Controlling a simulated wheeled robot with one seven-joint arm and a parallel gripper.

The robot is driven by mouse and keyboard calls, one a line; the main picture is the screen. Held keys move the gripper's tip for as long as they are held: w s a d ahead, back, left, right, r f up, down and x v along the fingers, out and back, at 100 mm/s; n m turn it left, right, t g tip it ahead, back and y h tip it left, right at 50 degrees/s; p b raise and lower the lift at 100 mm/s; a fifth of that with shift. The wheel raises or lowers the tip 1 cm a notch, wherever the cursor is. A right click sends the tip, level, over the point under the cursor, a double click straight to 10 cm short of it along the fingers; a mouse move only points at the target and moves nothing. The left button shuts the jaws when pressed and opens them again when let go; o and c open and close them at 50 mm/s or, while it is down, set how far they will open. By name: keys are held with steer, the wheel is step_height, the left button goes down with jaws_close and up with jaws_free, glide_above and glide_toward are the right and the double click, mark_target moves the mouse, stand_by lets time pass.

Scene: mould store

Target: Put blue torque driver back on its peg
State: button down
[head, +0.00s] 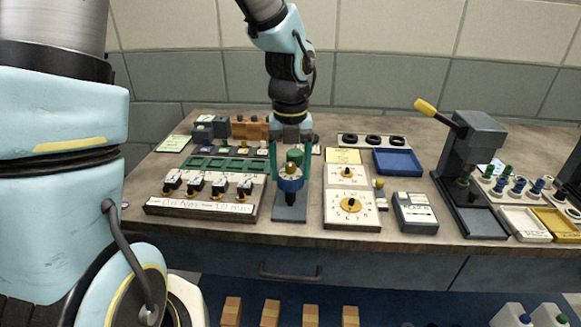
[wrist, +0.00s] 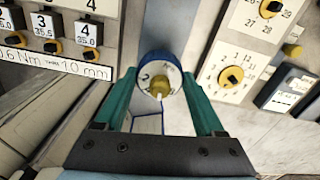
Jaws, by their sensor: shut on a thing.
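My gripper (head: 289,160), with teal fingers, is over the middle of the bench. It is shut on a blue-rimmed round piece (head: 290,184) with a brass-yellow knob in front. In the wrist view this piece (wrist: 146,76) sits between the fingertips (wrist: 159,80) and shows a pale face with markings. I cannot tell for sure that it is the blue torque driver, or whether it touches the grey plate (head: 289,210) below. Several small blue-topped pieces (head: 518,186) stand in a pale rack at the right; which peg is the driver's I cannot tell.
A block with several labelled knobs (head: 205,207) stands close on the left. A dial panel (head: 351,219) is close on the right, then a grey box (head: 414,213) and a blue tray (head: 398,162). A dark press (head: 470,150) with a yellow-tipped lever rises before the rack.

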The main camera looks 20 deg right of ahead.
steer(key=shift+f, duration=0.65)
jaws_free()
stand_by(0.4)
steer(key=shift+r, duration=0.1)
steer(key=shift+r+p, duration=3.75)
steer(key=shift+p, duration=0.35)
steer(key=shift+f, duration=0.1)
